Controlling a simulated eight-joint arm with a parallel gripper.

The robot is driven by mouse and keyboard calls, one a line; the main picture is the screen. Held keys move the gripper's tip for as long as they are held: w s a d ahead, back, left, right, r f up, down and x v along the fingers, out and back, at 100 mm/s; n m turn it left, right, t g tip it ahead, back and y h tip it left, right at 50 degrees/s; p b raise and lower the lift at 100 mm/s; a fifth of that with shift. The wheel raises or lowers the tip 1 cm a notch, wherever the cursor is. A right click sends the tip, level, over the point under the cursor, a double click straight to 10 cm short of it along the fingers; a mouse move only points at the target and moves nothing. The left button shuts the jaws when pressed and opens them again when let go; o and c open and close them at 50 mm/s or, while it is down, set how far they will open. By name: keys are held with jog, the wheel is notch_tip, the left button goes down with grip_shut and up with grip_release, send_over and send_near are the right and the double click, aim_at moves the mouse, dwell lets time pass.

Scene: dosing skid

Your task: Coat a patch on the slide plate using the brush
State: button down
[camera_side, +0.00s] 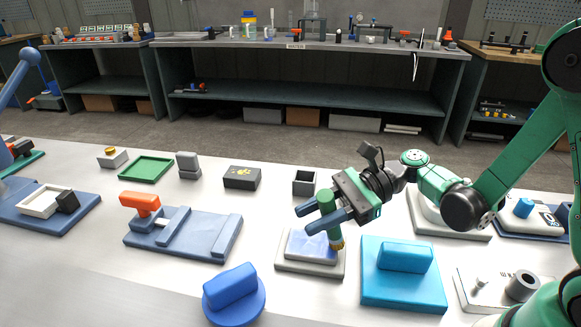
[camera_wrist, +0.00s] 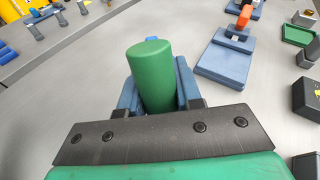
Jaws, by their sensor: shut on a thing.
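My gripper (camera_side: 305,219) is shut on the brush (camera_side: 328,205), its two blue fingers on either side of the green handle. The brush is near upright, with its brownish tip pointing down. The slide plate (camera_side: 302,246), a pale blue panel on a beige base, lies under my gripper. The brush tip is at the right part of the plate; I cannot tell whether it touches. In the wrist view the green handle (camera_wrist: 153,78) stands between the fingers and hides what is below it.
A bright blue block (camera_side: 403,275) stands close to the right of the plate. A round blue knob (camera_side: 234,294) is at the front left. An open dark box (camera_side: 304,183) stands behind the plate. A blue fixture with an orange handle (camera_side: 140,204) lies to the left.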

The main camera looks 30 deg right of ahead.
jog(key=shift+s+d, duration=0.25)
jog(key=shift+d, duration=0.05)
jog(key=shift+s+a+r, duration=0.1)
jog(key=shift+s+r, duration=0.05)
jog(key=shift+r, duration=0.5)
jog(key=shift+s+a+r, duration=0.1)
jog(key=shift+s+r, duration=0.05)
jog(key=shift+r, duration=0.45)
jog(key=shift+d+r, duration=0.1)
jog(key=shift+r, duration=2.65)
